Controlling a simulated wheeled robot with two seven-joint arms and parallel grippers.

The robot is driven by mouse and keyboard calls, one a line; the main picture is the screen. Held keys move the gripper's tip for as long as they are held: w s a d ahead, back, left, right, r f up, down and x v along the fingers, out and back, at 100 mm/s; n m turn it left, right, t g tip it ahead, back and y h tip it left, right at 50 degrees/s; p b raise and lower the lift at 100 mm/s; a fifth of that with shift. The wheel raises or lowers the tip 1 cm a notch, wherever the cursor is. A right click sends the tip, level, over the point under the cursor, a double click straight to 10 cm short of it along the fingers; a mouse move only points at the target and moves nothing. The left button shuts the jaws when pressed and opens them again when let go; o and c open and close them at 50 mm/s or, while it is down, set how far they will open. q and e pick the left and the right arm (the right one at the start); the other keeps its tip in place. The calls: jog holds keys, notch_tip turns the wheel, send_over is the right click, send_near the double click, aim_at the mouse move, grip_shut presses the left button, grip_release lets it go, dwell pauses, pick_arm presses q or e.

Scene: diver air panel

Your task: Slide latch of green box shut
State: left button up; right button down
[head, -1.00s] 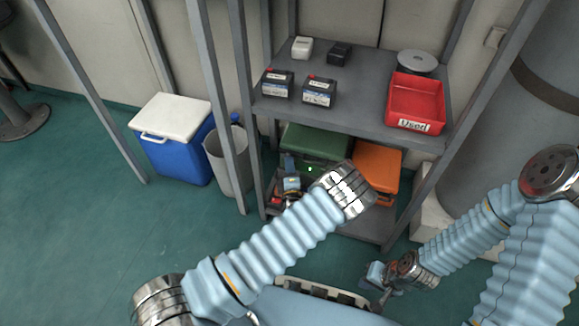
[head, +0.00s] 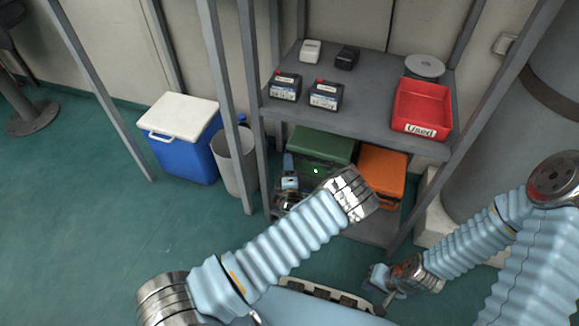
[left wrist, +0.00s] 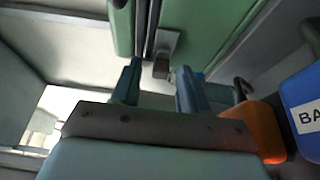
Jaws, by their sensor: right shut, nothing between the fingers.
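The green box (head: 322,145) lies on the lower shelf, and its front is partly hidden by my left arm. In the left wrist view the green box (left wrist: 215,35) fills the top, with a dark seam in its face. A small grey latch (left wrist: 166,46) with a brownish tab sits at this seam. My left gripper (left wrist: 158,76) is open, with its blue fingers on either side of the tab; I cannot tell whether they touch it. In the head view the left gripper (head: 290,182) is at the front left of the box. My right gripper (head: 380,288) is shut and empty, low at the right.
An orange box (head: 382,168) stands right of the green box. The upper shelf (head: 375,90) above holds batteries and a red tray (head: 422,105). Shelf posts flank the space. A bin (head: 235,160) and a blue cooler (head: 182,150) stand left on open floor.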

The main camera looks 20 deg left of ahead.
pick_arm(q)
jog(key=shift+d, duration=0.1)
jog(key=p+v, duration=0.2)
jog(key=v, duration=1.1)
jog(key=shift+s, duration=0.4)
